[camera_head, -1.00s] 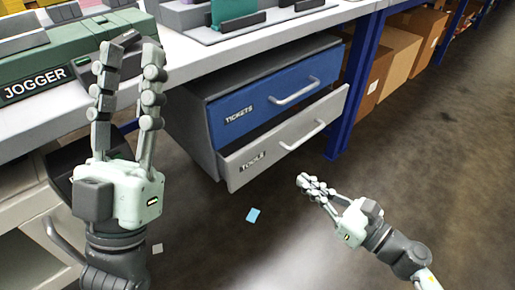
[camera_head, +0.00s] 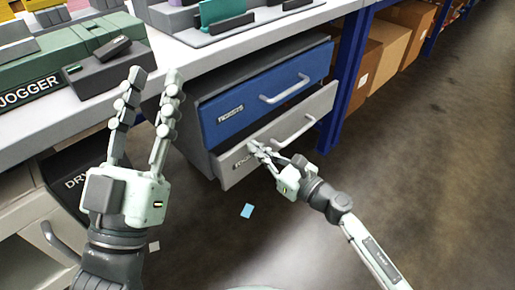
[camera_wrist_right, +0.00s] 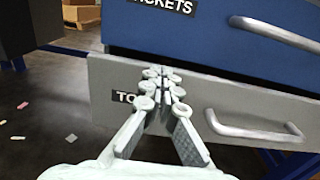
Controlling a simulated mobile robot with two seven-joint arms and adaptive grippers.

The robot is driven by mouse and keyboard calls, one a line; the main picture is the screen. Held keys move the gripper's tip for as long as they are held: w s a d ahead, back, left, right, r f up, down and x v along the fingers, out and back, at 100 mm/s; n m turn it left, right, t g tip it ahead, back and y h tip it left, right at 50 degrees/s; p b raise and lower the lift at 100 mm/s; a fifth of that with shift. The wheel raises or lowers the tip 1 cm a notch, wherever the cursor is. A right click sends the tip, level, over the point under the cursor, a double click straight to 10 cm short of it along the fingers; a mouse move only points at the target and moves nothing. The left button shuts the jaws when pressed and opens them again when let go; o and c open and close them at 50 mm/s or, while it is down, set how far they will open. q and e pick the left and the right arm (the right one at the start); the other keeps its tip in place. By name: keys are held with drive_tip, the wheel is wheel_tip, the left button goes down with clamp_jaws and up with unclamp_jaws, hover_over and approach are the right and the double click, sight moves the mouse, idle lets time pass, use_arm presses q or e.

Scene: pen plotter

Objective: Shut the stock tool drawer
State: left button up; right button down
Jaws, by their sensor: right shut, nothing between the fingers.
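The tool drawer (camera_head: 318,108) is the grey lower drawer under the bench, with a bar handle (camera_head: 294,130). It stands out somewhat past the blue tickets drawer above it. In the right wrist view its grey front (camera_wrist_right: 245,108) fills the middle, with its label partly covered by my fingers. My right gripper (camera_head: 256,150) is shut and empty, its fingertips at the drawer front by the label, left of the handle; whether they touch cannot be told. My left gripper (camera_head: 154,82) is open and empty, raised at the left in front of the bench.
The blue tickets drawer (camera_head: 262,98) looks shut. A jogger machine (camera_head: 60,70) sits on the white bench top (camera_head: 185,55). A blue bench leg (camera_head: 345,75) and cardboard boxes (camera_head: 385,50) stand to the right. Paper scraps, one blue (camera_head: 247,211), lie on the otherwise open floor.

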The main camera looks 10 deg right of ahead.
drive_tip(key=x, duration=0.2)
drive_tip(key=shift+w+a, duration=0.2)
drive_tip(key=shift+a, duration=0.05)
idle(0.4)
